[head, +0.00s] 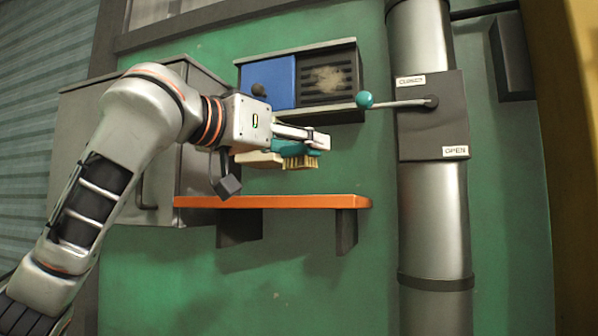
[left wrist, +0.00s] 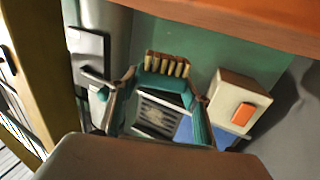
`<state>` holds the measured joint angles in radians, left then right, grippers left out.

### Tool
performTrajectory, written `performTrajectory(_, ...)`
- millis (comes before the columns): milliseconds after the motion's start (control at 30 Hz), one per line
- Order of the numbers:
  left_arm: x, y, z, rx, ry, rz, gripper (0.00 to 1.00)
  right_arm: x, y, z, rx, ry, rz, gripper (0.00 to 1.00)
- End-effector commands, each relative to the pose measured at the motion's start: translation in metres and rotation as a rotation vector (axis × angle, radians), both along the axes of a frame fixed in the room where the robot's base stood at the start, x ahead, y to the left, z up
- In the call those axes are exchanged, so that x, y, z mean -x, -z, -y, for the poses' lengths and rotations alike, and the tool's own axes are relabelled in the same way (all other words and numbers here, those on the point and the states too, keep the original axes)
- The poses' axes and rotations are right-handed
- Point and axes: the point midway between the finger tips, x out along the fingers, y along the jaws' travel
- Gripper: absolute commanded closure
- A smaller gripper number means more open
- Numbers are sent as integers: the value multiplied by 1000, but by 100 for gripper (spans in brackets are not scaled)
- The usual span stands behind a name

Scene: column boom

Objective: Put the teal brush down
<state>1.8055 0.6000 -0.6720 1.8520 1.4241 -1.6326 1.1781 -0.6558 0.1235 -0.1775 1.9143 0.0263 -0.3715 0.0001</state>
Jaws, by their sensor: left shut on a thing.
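My left gripper (head: 308,142) is shut on the teal brush (head: 299,150) and holds it in the air. The tan bristles point down, above and apart from the orange shelf (head: 272,202) in the head view. The left wrist view looks turned over: the brush's teal body (left wrist: 160,82) sits between the fingertips (left wrist: 163,88), bristles up in the picture. The shelf's edge (left wrist: 235,20) crosses the top there. Part of the brush is hidden by the fingers. My right gripper is not in view.
A vent with a blue panel (head: 268,82) and dusty grille (head: 328,82) is on the wall above. A teal-knobbed lever (head: 400,103) points left from the metal pipe (head: 432,220). A grey cabinet (head: 165,180) stands left. A cream box with an orange button (left wrist: 240,105) shows. The shelf top looks clear.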

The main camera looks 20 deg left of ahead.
Motion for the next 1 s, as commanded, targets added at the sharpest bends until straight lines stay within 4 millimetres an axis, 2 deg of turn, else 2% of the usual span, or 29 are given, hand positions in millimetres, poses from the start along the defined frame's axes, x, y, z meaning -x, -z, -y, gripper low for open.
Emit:
performTrajectory(167, 0, 13, 0, 0, 1, 0, 74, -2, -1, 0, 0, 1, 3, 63)
performTrajectory(400, 0, 43, 0, 0, 1, 0, 74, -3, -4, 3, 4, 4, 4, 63)
performTrajectory(833, 0, 49, 0, 0, 0, 1, 74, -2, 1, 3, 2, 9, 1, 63)
performTrajectory(867, 0, 49, 0, 0, 0, 1, 45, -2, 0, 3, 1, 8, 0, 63)
performTrajectory(900, 0, 48, 0, 0, 0, 1, 36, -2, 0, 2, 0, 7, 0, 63)
performTrajectory(1000, 0, 48, 0, 0, 0, 1, 36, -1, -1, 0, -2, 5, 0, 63)
